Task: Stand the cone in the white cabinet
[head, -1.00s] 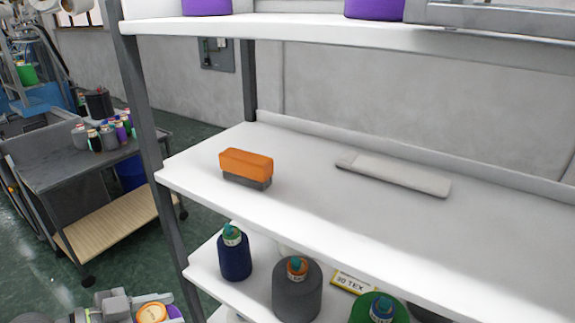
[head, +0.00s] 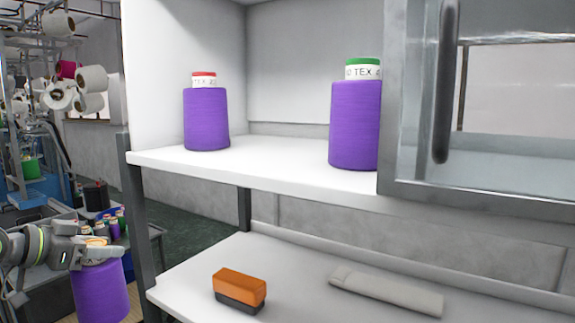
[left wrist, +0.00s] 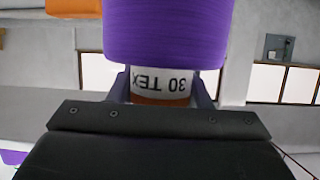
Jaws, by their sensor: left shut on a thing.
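A purple cone (head: 98,292) with an orange top hangs at the lower left of the head view. My left gripper (head: 95,247) is shut on its narrow top end. In the left wrist view the purple cone (left wrist: 165,35) shows with a white label reading 30 TEX between the fingers. The white cabinet (head: 270,168) is open at its left part, above and to the right of the gripper. Inside stand a purple cone with a red top (head: 206,118) and a purple cone with a green top (head: 355,120). My right gripper is not in view.
A glass door with a dark handle (head: 444,85) covers the cabinet's right part. Bare shelf lies between the two standing cones. On the shelf below lie an orange and grey block (head: 239,287) and a flat pale bar (head: 386,291). A grey post (head: 138,215) stands at the left.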

